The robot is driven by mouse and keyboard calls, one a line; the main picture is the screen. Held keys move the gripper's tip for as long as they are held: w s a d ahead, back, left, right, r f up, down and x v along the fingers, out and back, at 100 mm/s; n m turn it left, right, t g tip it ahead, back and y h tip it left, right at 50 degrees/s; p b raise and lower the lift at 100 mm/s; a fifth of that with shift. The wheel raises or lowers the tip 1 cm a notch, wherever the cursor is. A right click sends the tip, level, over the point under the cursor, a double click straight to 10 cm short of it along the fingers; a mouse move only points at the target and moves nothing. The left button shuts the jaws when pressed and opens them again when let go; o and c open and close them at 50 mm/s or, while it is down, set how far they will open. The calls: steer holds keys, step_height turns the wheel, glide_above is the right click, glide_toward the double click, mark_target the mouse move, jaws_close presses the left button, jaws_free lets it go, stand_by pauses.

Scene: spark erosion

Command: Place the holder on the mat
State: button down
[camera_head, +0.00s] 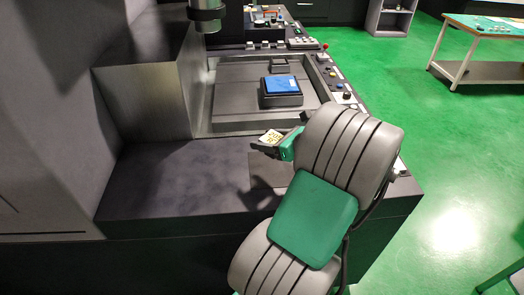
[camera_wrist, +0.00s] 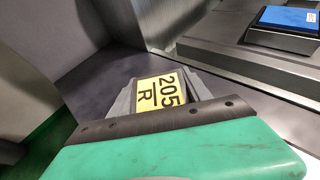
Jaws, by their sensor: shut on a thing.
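In the head view the yellow label of the holder (camera_head: 271,136) shows at my gripper (camera_head: 268,144), above the dark front ledge of the machine. A slightly darker flat rectangle, which looks like the mat (camera_head: 265,174), lies on that ledge just below the gripper. My arm covers its right part. I cannot tell the exact height of the holder above it.
Behind the ledge is a recessed machine bed (camera_head: 230,112) with a blue-topped block (camera_head: 281,91) on it. A control strip with knobs (camera_head: 346,96) runs along the right. A machine head (camera_head: 207,14) hangs above. The ledge's left part (camera_head: 170,185) is clear.

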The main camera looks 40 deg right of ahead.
steer(key=w+f, duration=0.1)
steer(key=f, duration=0.1)
steer(key=w+d+f, duration=0.2)
steer(key=w+f, duration=0.1)
steer(key=shift+d+f, duration=0.1)
steer(key=shift+f, duration=0.2)
steer(key=shift+w+f+p, duration=0.15)
steer(key=shift+f+p, duration=0.3)
steer(key=shift+f, duration=1.25)
steer(key=shift+c, duration=2.4)
jaws_free()
steer(key=shift+d+f, duration=0.1)
steer(key=shift+f, duration=0.05)
